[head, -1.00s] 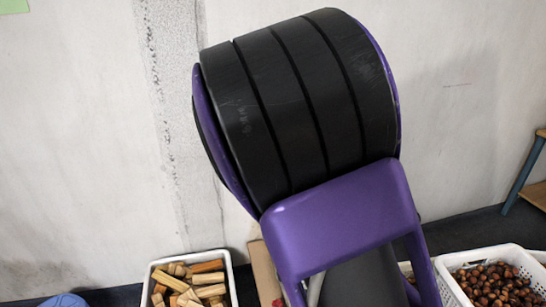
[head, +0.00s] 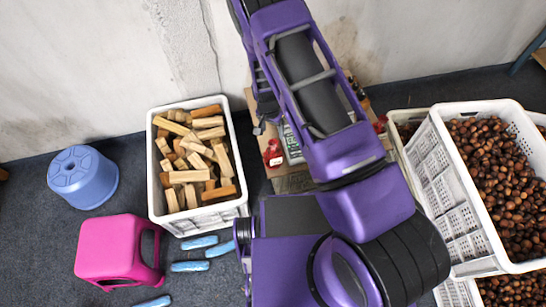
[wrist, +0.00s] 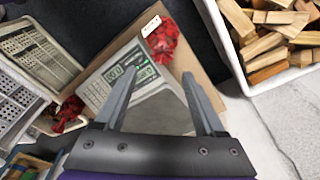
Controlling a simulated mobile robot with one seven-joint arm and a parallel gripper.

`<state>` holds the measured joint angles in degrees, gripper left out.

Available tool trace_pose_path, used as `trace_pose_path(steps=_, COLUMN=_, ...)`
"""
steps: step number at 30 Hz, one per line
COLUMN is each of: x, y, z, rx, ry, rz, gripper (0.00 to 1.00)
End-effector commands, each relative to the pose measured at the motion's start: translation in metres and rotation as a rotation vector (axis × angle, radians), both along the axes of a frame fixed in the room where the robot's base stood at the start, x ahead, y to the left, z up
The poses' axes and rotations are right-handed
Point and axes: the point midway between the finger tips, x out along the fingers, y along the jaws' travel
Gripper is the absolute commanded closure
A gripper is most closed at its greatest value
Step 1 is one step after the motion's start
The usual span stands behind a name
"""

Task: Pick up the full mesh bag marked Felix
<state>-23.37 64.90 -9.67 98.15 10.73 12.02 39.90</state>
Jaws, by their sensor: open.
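A red mesh bag (wrist: 163,42) with a white label lies beside the scale at the top of the wrist view; the writing is too small to read. It appears in the head view as a red bag (head: 273,153) left of my arm. A second red mesh bag (wrist: 68,114) lies left of the scale in the wrist view, and red also shows right of my arm (head: 380,124). No name can be read on either. My gripper (wrist: 161,75) is open and empty, its fingers over the scale, pointing toward the labelled bag. My arm hides much of the scale in the head view.
A grey scale (wrist: 118,74) with a green display stands on a brown board (wrist: 205,88). A white crate of wood blocks (head: 152,190) is left, white crates of chestnuts (head: 452,190) right. A pink stool (head: 105,250) and blue stool (head: 82,178) stand at the left.

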Motion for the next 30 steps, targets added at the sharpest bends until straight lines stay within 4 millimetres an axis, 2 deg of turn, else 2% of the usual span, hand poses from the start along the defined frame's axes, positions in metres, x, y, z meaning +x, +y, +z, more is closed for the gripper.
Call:
trace_pose_path(steps=1, x=0.001, y=-0.001, z=-0.015, rx=0.0, ry=0.001, rz=0.0, gripper=0.28)
trace_pose_path(steps=3, x=0.003, y=-0.002, z=-0.029, rx=0.0, ry=0.001, rz=0.0, gripper=0.28)
trace_pose_path(steps=7, x=0.006, y=-0.004, z=-0.051, rx=0.0, ry=0.0, rz=0.001, gripper=0.28)
trace_pose_path(steps=14, x=0.009, y=-0.005, z=-0.066, rx=0.0, ry=-0.002, rz=0.002, gripper=0.28)
trace_pose_path(steps=24, x=0.016, y=-0.004, z=-0.111, rx=-0.001, ry=-0.002, rz=0.002, gripper=0.28)
trace_pose_path(steps=30, x=0.017, y=-0.004, z=-0.115, rx=0.0, ry=-0.002, rz=0.002, gripper=0.28)
